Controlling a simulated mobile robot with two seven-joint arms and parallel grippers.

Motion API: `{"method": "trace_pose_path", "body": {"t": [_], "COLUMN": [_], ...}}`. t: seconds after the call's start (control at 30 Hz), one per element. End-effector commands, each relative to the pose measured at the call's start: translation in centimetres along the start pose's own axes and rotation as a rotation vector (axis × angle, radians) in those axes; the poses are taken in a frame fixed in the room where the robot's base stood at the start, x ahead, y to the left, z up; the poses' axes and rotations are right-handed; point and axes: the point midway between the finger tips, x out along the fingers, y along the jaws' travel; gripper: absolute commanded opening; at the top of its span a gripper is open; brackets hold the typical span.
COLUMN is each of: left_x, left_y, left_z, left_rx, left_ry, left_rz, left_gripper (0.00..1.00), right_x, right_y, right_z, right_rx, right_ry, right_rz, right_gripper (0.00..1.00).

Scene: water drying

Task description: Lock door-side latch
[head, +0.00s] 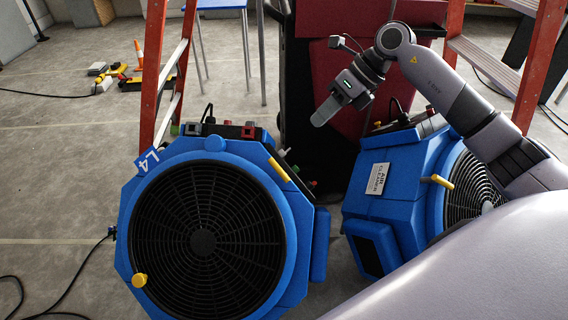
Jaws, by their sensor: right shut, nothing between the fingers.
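A blue air blower (205,145) with a round black grille faces me left of centre, with a blue "L4" tag at its upper left. A yellow bar (279,170) lies along its upper right edge, and a yellow knob (139,280) sits at its lower left rim. A second blue unit (392,205) labelled "AIR CLEANER" stands to the right, with a yellow handle (442,181) by its grille. I cannot tell which yellow part is the door-side latch. My right gripper (326,111) is shut and empty, above and between the two units, apart from both. My left gripper is not in view.
An orange ladder (160,75) stands behind the left unit, another (541,65) at the upper right. A dark red and black cart (310,85) stands behind my right gripper. Black cables lie at lower left. The grey floor (70,180) on the left is mostly clear.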

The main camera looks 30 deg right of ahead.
Motion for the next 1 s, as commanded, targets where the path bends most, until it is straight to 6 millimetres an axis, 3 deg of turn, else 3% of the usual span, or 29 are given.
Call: {"method": "trace_pose_path", "body": {"t": [0.33,0.47,1.0], "left_x": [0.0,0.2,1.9], "left_y": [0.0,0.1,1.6], "left_z": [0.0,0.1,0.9], "left_rx": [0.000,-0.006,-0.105], "left_ry": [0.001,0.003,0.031], "left_rz": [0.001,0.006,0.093], "left_gripper": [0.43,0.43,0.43], "right_x": [-0.1,0.8,11.3], "right_y": [-0.1,-0.1,-0.1], "right_z": [0.0,-0.1,-0.2], "right_rx": [-0.001,-0.001,-0.001], "right_ry": [0.004,0.005,0.003], "right_rz": [-0.006,-0.003,0.000], "right_gripper": [0.00,0.00,0.00]}}
